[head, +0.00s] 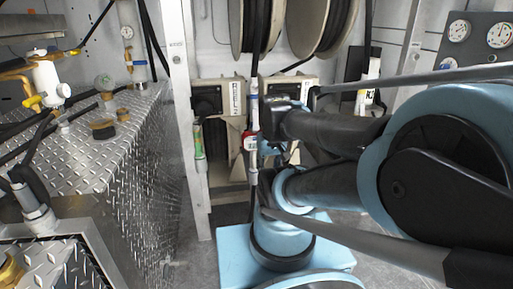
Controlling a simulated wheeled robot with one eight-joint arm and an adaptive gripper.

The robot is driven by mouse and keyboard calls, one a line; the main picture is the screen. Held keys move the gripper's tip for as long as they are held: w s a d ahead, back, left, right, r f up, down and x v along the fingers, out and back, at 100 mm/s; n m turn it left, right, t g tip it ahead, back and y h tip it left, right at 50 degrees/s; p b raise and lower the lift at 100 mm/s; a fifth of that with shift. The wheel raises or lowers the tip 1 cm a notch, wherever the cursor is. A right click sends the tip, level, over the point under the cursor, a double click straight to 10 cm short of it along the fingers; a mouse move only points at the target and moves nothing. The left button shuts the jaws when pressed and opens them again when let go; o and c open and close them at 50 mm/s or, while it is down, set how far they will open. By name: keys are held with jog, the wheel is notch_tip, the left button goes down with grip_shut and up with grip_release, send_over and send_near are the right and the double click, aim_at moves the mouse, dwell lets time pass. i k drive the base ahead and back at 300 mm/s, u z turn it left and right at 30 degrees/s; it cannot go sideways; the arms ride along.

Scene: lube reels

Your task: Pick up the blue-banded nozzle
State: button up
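A nozzle assembly (253,115) hangs upright at the end of a black hose, in front of the cabinets in the middle of the head view. It has a narrow blue band near its top and a red-and-white part (250,143) lower down. My gripper (267,148) is just right of the nozzle, at the end of my arm. The fingers are small, dark and partly hidden by my arm, so I cannot tell whether they touch or grip the nozzle.
Hose reels (264,22) hang above beige reel boxes (222,97). A white post (181,80) stands left of the nozzle. A diamond-plate tank (80,165) with valves fills the left. A gauge panel (478,42) is at the upper right.

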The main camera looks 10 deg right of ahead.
aim_at(254, 95)
jog(key=k, duration=0.4)
jog(key=u, duration=1.25)
jog(key=k, duration=1.7)
jog(key=z, duration=1.25)
jog(key=i, duration=1)
jog(key=u, duration=0.05)
